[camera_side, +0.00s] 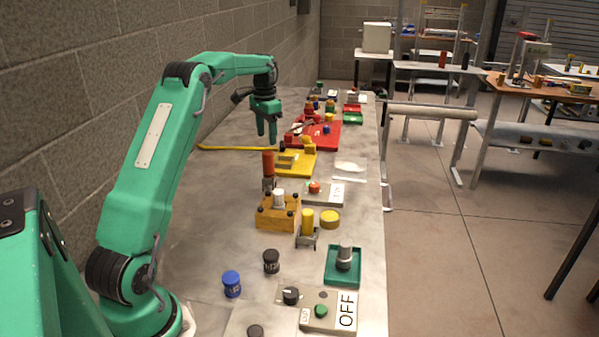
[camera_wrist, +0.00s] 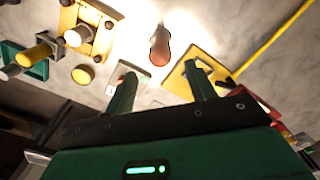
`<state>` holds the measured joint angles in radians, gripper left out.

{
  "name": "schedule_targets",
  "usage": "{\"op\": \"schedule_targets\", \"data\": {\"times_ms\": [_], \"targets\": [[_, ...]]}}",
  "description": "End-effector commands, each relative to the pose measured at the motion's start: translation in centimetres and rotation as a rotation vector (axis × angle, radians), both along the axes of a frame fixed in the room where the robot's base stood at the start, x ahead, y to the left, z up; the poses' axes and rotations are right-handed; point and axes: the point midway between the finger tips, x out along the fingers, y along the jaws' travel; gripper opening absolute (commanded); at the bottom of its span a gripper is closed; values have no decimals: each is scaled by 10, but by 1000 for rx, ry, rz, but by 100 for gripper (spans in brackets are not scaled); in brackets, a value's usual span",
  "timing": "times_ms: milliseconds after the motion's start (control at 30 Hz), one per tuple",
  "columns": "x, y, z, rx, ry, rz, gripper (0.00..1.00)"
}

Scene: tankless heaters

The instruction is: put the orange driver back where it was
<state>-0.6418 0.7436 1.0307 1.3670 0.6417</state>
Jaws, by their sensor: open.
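The orange driver (camera_side: 268,163) stands upright in the side view, its orange-red handle up. Its lower end meets a small grey holder (camera_side: 268,184) behind the yellow-brown block; I cannot tell how it is seated. In the wrist view the driver's handle (camera_wrist: 160,46) shows beyond and between my fingertips. My gripper (camera_side: 266,138) is open and empty, fingers pointing down, above and apart from the driver; it also shows in the wrist view (camera_wrist: 161,70).
The yellow-brown block (camera_side: 278,216) with a white cylinder stands just in front of the driver. A yellow cylinder (camera_side: 307,221) in a grey holder, a yellow disc (camera_side: 330,219) and a green tray (camera_side: 329,272) are nearer. A yellow tray (camera_side: 300,168) lies behind. The bench's left side is mostly clear.

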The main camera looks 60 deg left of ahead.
Motion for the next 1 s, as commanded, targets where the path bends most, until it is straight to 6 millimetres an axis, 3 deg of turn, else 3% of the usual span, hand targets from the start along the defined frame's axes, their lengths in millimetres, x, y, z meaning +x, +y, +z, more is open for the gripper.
{"op": "schedule_targets", "data": {"times_ms": [167,367,667,1000], "targets": [[1,-7,6,4,-6,-2,55],[0,-34,28,21,-31,-4,55],[-14,-106,76,54,-100,-5,55],[-54,-188,112,75,-190,-5,55]]}}
